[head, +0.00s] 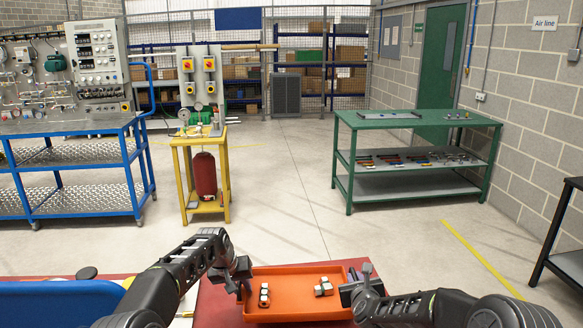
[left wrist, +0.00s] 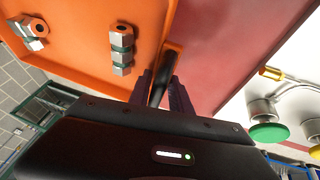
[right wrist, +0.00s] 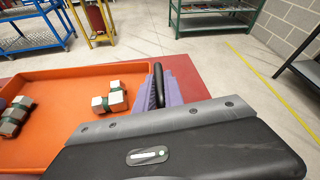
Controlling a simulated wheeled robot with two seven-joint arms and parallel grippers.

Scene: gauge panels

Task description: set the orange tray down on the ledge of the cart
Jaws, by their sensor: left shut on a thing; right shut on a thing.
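The orange tray (head: 300,309) is low in the head view, over a red surface (head: 215,308), and holds several grey metal fittings (head: 323,287) with green bands. My left gripper (head: 241,276) is shut on the tray's dark handle at its left end; the left wrist view shows the fingers (left wrist: 163,88) around it. My right gripper (head: 361,284) is shut on the handle at the right end, also seen in the right wrist view (right wrist: 160,92). I cannot tell whether the tray touches the red surface. A blue wheeled cart (head: 75,127) stands at the left.
A green workbench (head: 415,120) stands at the right, a yellow stand with a red tank (head: 204,174) at centre left. A blue object (head: 60,301) lies at the front left. A dark table (head: 566,262) is at the right edge. The middle floor is clear.

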